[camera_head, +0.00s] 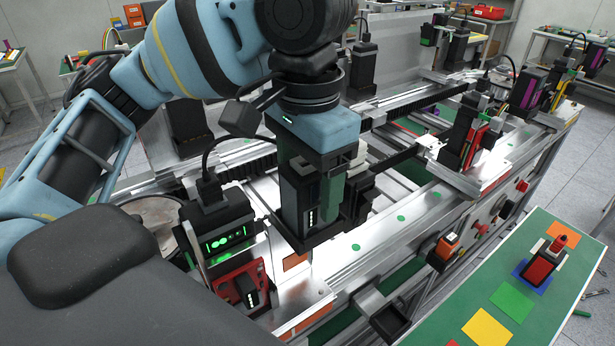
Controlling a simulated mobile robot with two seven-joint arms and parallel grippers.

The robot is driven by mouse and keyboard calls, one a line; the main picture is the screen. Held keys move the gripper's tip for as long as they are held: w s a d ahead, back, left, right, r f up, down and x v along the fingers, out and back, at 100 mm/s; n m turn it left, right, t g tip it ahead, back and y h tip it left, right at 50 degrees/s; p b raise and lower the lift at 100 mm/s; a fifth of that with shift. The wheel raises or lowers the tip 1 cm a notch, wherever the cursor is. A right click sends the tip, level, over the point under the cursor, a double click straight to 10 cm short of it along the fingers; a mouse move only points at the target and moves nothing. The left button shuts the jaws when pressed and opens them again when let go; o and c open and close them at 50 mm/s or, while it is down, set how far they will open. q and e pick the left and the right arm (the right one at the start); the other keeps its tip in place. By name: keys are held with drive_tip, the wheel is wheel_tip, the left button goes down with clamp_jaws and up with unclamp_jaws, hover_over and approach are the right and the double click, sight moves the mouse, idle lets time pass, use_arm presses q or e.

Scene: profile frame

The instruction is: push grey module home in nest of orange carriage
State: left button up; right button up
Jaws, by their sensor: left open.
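My left gripper (318,222) hangs from the blue wrist over the near part of the rail line and is open. A dark grey block with a row of white marks (298,200) shows right at its fingers. It looks like the grey module, but I cannot tell how it sits or whether the fingers touch it. An orange patch (295,261) just below the gripper may be part of the orange carriage. The nest and most of the carriage are hidden behind the gripper. My right gripper is not in view.
A red carriage (228,290) with a dark module stands left of the gripper, below a station with a green-lit display (226,240). Further stations stand along the rails. A green table (560,315) with coloured squares and a red part (540,268) is at the right.

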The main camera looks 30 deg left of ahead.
use_arm(q)
drive_tip(key=shift+r, duration=3.9)
